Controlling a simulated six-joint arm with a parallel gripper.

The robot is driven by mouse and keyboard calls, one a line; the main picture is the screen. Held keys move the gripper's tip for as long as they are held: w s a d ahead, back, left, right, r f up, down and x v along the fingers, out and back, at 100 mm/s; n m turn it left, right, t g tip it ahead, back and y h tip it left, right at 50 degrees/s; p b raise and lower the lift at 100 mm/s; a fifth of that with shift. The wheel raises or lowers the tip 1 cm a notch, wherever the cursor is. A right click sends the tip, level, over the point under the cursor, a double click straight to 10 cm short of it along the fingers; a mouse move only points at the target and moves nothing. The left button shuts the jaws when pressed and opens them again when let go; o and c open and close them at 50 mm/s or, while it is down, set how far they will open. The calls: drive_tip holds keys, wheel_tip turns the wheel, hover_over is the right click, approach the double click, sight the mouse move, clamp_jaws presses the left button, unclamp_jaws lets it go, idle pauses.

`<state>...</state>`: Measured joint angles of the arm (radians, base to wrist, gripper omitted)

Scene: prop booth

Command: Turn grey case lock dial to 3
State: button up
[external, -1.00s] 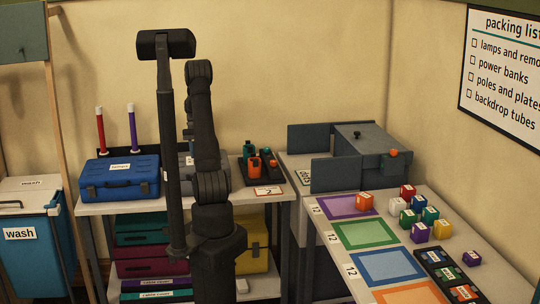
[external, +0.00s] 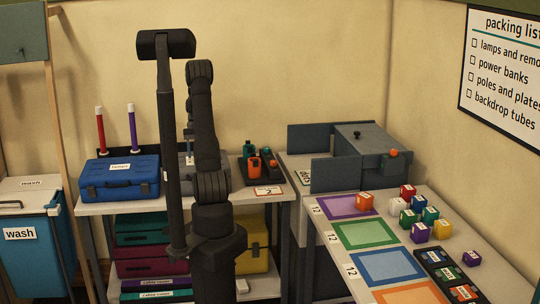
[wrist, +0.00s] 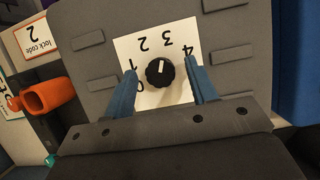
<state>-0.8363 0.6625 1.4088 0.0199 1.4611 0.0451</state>
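The grey case (wrist: 235,65) lies under my wrist camera, with a white dial card numbered 0 to 4. The black lock dial (wrist: 160,72) sits on the card. Its white pointer mark points roughly toward the 3. My gripper (wrist: 163,90) is open, with one blue finger on each side of the dial and a visible gap to it. In the external view the grey case (external: 184,178) stands on the shelf top, mostly hidden behind my arm.
A lock code card (wrist: 34,36) reading 2 lies beside the case. An orange item (wrist: 48,96) is near it.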

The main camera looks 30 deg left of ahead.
drive_tip(key=v, duration=1.7)
drive_tip(key=shift+r, duration=0.2)
drive_tip(key=shift+f, duration=0.1)
drive_tip(key=x, duration=1.7)
drive_tip(key=shift+f, duration=0.15)
